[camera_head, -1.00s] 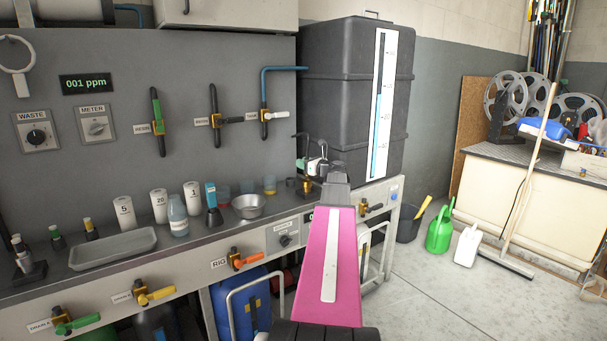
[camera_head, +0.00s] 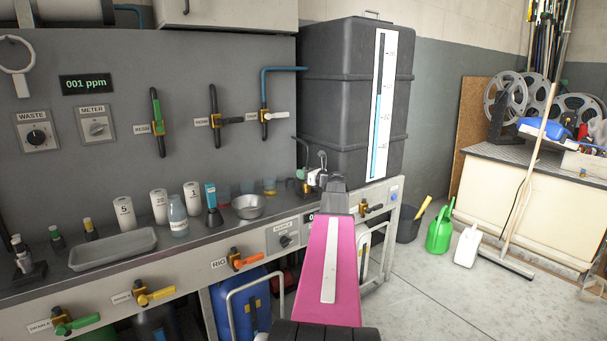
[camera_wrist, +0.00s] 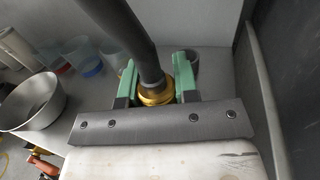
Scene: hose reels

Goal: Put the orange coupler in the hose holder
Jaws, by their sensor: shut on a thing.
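The coupler (camera_wrist: 156,95) looks brass-gold rather than orange, on the end of a dark hose (camera_wrist: 135,38). In the wrist view, the two green fingers of my gripper (camera_wrist: 157,84) are shut on it, one on each side. The hose rises from it toward the top left. In the head view, my gripper (camera_head: 314,177) is low over the back right of the bench, before the black tank; the coupler is small there and partly hidden. A grey round cup (camera_wrist: 193,60), possibly the hose holder, stands just beyond the right finger. I cannot tell whether the coupler touches anything below.
The metal bowl (camera_wrist: 33,100) and clear beakers (camera_wrist: 80,55) stand left of my gripper on the bench. The black tank (camera_head: 345,90) rises close behind and to the right. Valves with coloured handles line the bench front and back panel.

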